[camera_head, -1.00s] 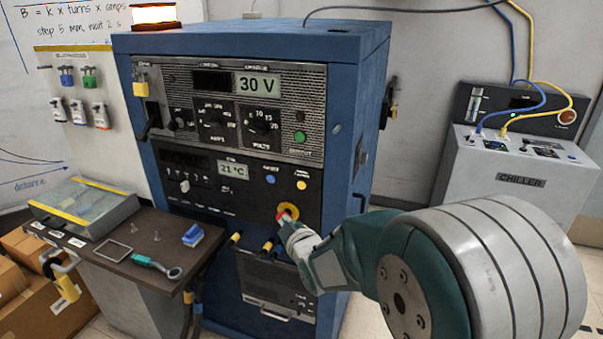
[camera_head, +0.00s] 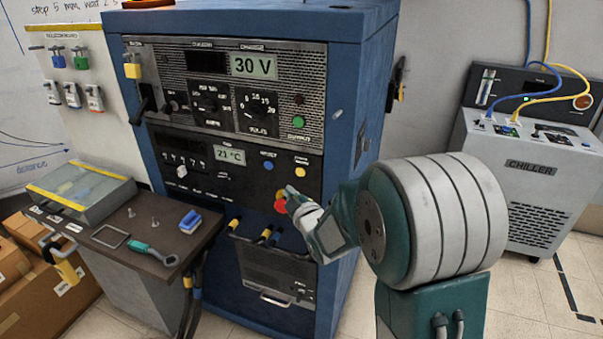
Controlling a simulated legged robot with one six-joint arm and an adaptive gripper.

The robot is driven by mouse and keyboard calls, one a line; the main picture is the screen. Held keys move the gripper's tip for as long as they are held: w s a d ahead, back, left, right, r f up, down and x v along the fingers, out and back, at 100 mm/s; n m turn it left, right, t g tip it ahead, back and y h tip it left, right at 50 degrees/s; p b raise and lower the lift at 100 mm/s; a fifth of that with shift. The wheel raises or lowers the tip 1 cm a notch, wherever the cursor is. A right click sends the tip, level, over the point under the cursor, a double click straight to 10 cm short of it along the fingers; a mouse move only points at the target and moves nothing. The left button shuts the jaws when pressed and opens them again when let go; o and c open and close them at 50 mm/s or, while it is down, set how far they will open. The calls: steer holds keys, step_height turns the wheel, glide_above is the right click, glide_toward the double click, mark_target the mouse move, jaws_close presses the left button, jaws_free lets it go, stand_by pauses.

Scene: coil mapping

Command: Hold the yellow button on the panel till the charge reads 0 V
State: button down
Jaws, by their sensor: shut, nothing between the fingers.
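The panel (camera_head: 222,169) is the black lower face of a blue cabinet. The yellow button (camera_head: 300,172) sits near its right edge, beside a blue button (camera_head: 268,166). The charge display (camera_head: 254,66) on the upper unit reads 30 V. My gripper (camera_head: 289,190) is shut and empty. Its tip is just below and slightly left of the yellow button, which stays visible; I cannot tell whether the fingertips touch the panel. A red push button (camera_head: 280,206) shows right beneath the fingertips.
A green button (camera_head: 298,122) is on the upper unit. Cable plugs (camera_head: 266,234) stick out below the panel. A chiller (camera_head: 530,165) stands at the right.

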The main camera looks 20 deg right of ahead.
mark_target(293, 171)
steer(key=shift+w+d, duration=0.5)
steer(key=shift+w, duration=0.3)
steer(key=shift+w+d, duration=0.5)
steer(key=shift+w, duration=0.25)
steer(key=shift+w+d, duration=0.5)
steer(key=shift+w, duration=0.3)
steer(key=shift+a, duration=0.15)
steer(key=shift+w+d+r, duration=0.1)
steer(key=shift+w+d, duration=0.2)
steer(key=shift+d, duration=0.05)
steer(key=shift+w+d, duration=0.2)
steer(key=shift+w, duration=0.1)
stand_by(3.9)
steer(key=shift+s+a, duration=0.45)
steer(key=shift+s, duration=0.2)
